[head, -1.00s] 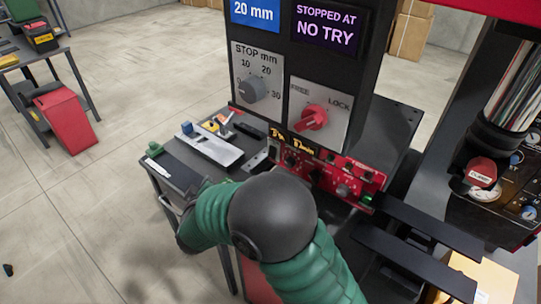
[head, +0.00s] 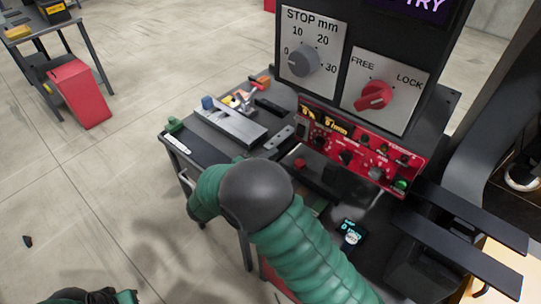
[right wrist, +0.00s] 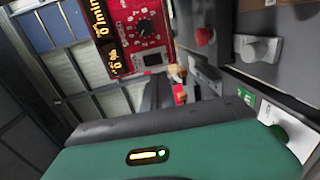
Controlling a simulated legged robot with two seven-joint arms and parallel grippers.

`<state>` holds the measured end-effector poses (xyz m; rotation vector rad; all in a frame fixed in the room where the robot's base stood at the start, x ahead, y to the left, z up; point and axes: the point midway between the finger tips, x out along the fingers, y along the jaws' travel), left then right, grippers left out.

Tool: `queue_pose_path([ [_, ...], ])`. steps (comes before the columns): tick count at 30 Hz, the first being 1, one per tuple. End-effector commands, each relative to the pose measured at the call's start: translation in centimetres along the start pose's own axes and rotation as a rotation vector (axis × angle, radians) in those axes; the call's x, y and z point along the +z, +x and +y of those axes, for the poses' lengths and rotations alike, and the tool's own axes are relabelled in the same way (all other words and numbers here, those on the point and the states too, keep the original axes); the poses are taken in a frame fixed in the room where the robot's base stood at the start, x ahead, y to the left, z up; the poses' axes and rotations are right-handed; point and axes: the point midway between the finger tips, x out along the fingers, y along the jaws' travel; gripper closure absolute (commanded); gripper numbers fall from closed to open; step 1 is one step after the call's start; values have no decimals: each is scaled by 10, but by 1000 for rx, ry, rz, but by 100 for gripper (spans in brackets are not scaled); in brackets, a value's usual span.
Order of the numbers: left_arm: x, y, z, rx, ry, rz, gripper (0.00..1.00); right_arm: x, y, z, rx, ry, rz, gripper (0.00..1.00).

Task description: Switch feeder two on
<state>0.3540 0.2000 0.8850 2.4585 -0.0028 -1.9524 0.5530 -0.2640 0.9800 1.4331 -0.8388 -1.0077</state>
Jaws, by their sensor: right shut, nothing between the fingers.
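The red control panel (head: 365,150) runs along the bench below the two large dials. It carries amber displays, small knobs and a lit green lamp (head: 402,185) at its right end. Its markings are too small to tell which control is feeder two's. In the right wrist view, part of the red panel (right wrist: 138,28) shows tilted, with amber digits and a black knob. My right arm reaches in front of the bench. My right gripper (right wrist: 165,126) shows as a dark bar and green housing; it is shut and empty, its fingertips unclear. My left gripper is not in view.
Above the panel are a grey STOP mm dial (head: 304,61) and a red FREE/LOCK knob (head: 374,96). Two long black plates (head: 472,215) jut out at the right. A small cyan-lit display (head: 350,233) sits below the panel. The floor at left is mostly clear.

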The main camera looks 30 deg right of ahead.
Motion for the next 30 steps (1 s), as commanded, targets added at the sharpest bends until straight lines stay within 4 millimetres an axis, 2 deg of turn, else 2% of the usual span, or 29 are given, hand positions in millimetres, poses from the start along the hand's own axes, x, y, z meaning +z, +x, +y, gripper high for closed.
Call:
queue_pose_path([
  [6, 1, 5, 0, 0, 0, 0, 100, 2, 51, -1, 0, 0, -4, 100],
  [12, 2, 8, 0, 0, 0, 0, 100, 1, 87, -1, 0, 1, -2, 100],
  [18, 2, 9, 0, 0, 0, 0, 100, 1, 102, 0, 0, 1, 0, 100],
  [30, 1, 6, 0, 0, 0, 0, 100, 1, 106, -1, 29, -3, -2, 100],
])
